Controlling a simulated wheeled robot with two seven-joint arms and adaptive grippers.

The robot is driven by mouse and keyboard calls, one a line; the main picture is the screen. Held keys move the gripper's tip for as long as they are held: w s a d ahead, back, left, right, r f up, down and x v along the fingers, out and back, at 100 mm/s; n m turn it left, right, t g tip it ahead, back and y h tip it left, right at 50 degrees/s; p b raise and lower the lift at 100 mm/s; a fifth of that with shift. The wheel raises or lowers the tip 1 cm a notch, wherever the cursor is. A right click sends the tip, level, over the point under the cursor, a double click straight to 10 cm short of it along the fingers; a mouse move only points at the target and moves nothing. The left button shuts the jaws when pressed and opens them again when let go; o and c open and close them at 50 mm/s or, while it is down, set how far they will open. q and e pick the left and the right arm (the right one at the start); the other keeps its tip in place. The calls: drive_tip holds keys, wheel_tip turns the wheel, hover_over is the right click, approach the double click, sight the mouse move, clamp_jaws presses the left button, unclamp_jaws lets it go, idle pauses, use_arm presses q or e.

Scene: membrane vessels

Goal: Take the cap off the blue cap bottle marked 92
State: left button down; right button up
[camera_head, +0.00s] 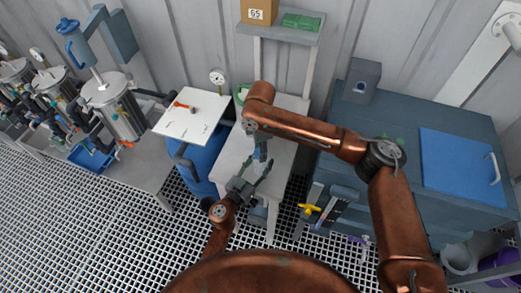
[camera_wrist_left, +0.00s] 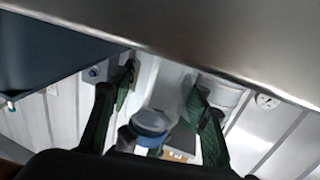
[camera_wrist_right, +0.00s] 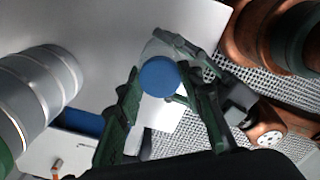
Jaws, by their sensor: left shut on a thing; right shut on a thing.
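The blue cap bottle (camera_wrist_left: 168,92) has a pale, clear body; no number can be read on it. Its blue cap (camera_wrist_right: 158,77) shows from above in the right wrist view, and also in the left wrist view (camera_wrist_left: 150,122). My left gripper (camera_head: 256,170) is shut on the bottle's body from the side, above the white table. My right gripper (camera_head: 261,150) comes from above and is shut on the cap. Cap and body look together; any gap is hidden. In the head view, the grippers cover most of the bottle.
The narrow white table (camera_head: 233,157) lies under the grippers. A blue drum with a white board (camera_head: 188,125) stands left of it. A dark bench (camera_head: 400,125) with a blue panel (camera_head: 458,157) is at right. A shelf at the back holds a box marked 65 (camera_head: 258,13).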

use_arm(q)
drive_tip(key=shift+f, duration=0.1)
use_arm(e)
drive_tip(key=n, duration=0.7)
drive_tip(key=shift+r, duration=0.15)
drive_tip(key=shift+r, duration=0.95)
drive_tip(key=shift+r, duration=2)
use_arm(q)
drive_tip(key=c, duration=1)
unclamp_jaws()
